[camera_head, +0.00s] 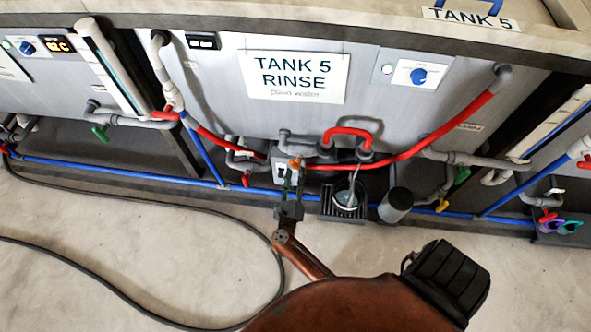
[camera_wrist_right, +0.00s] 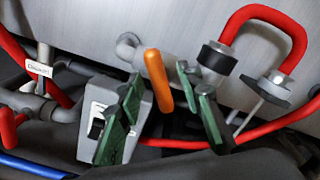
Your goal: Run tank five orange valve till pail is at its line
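The orange valve handle (camera_head: 296,163) sits on the grey pipework low on the front of tank five, under the "TANK 5 RINSE" sign (camera_head: 295,76). My right gripper (camera_head: 291,188) is at the handle. In the right wrist view its green fingers (camera_wrist_right: 162,112) are spread, with the orange handle (camera_wrist_right: 158,80) between them and gaps on both sides. The pail (camera_head: 349,196) stands just right of the gripper on a dark grate (camera_head: 328,206), below a pipe outlet. Its line and water level are too small to make out. My left gripper is not in view.
A red hose (camera_head: 430,148) runs across the tank front, and a red loop (camera_wrist_right: 262,18) rises right of the handle. A dark grey cylinder (camera_head: 396,203) stands right of the pail. A black cable (camera_head: 150,203) lies on the otherwise clear floor at left.

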